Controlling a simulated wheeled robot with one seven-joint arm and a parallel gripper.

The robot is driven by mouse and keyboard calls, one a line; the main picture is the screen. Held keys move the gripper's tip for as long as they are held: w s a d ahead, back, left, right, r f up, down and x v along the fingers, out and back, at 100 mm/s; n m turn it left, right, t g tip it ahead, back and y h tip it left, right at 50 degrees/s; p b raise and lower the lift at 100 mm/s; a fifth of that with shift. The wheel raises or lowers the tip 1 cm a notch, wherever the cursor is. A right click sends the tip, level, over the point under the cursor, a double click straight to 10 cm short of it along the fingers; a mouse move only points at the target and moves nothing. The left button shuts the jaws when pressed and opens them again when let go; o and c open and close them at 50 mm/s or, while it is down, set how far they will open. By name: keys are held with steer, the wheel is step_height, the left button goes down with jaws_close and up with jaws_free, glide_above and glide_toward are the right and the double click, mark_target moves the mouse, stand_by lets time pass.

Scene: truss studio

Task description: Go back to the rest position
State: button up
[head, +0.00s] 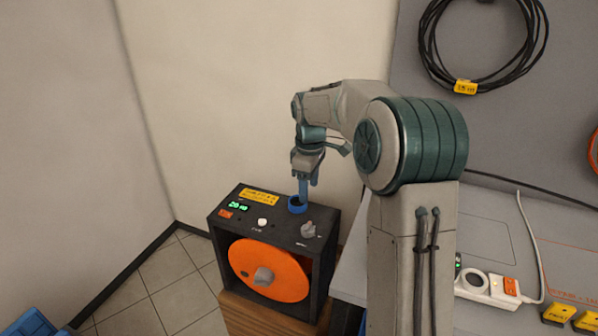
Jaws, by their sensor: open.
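My gripper (306,190) points down over the top of a black machine (222,222) with an orange disc (285,262) in its open front. The gripper's fingers are at a blue ring-like part (296,206) on the machine's top. I cannot tell whether they touch it. I see no object held between the fingers. My arm reaches in from the right of the view.
The machine's top has a green display (238,207), a white button (262,222) and a grey knob (308,230). It stands on a wooden cabinet (250,318). On the right a grey bench (350,275) carries a white power strip (486,288). Black cable (430,45) hangs above.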

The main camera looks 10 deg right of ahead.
steer(key=s+m+t, duration=0.1)
steer(key=s+m, duration=0.4)
steer(key=s, duration=0.9)
steer(key=s+r+m+t, duration=0.1)
steer(key=s+m, duration=0.5)
steer(key=s, duration=0.9)
steer(key=shift+s+a+m+t, duration=0.15)
steer(key=shift+a+m+t, duration=0.15)
steer(key=shift+a+t, duration=0.1)
